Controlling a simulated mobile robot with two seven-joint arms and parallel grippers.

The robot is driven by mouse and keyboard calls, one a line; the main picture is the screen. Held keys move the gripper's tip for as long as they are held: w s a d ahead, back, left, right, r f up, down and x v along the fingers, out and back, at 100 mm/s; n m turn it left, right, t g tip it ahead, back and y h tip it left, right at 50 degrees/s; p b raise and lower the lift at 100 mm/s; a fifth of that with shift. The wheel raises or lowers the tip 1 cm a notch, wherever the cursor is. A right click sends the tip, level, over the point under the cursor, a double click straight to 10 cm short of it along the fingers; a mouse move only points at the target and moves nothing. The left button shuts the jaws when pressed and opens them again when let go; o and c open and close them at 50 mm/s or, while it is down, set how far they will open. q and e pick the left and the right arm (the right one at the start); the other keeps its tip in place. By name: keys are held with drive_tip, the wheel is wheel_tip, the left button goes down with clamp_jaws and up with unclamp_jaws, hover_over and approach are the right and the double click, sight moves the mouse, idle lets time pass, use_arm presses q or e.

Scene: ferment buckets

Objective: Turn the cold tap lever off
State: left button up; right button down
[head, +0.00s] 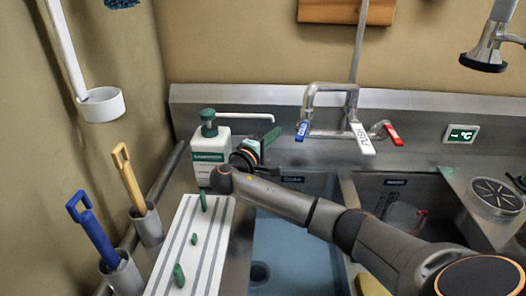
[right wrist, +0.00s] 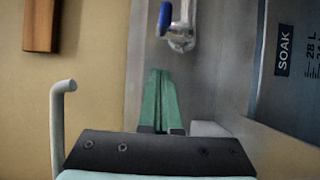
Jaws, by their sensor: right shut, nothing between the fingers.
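The cold tap lever (head: 302,131) is blue and hangs at the left end of the wall-mounted tap (head: 330,110). It also shows in the right wrist view (right wrist: 165,18), at the top. My right gripper (head: 272,136) is shut and empty, its green fingers pointing at the blue lever from the left. In the right wrist view the fingers (right wrist: 160,95) lie together, with a gap between their tips and the lever. The lever's exact angle is hard to tell. My left gripper is not in view.
A pump bottle (head: 209,150) stands behind my right wrist, its long spout above the gripper. A red lever (head: 393,134) and a white "PUSH" lever (head: 361,138) are on the same tap. A blue basin (head: 290,250) lies below. A striped board (head: 211,245) is at left.

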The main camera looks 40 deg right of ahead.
sight(297, 141)
use_arm(q)
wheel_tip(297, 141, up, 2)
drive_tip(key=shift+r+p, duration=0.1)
drive_tip(key=shift+p, duration=0.55)
use_arm(e)
drive_tip(key=s+d, duration=0.2)
drive_tip(key=s, duration=0.1)
drive_tip(key=shift+s, duration=0.1)
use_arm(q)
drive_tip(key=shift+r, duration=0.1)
use_arm(e)
drive_tip(key=s+n+t+p, duration=0.1)
drive_tip(key=s+d+n+t+y+p, duration=0.1)
drive_tip(key=s+t, duration=0.1)
drive_tip(key=shift+d+y, duration=0.2)
drive_tip(key=shift+y, duration=0.1)
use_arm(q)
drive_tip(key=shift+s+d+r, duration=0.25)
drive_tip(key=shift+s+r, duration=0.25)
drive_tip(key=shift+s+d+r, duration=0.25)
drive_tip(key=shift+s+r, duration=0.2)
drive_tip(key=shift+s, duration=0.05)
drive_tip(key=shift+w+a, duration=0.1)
use_arm(e)
drive_tip(key=shift+w+a, duration=0.1)
drive_tip(key=shift+w, duration=0.1)
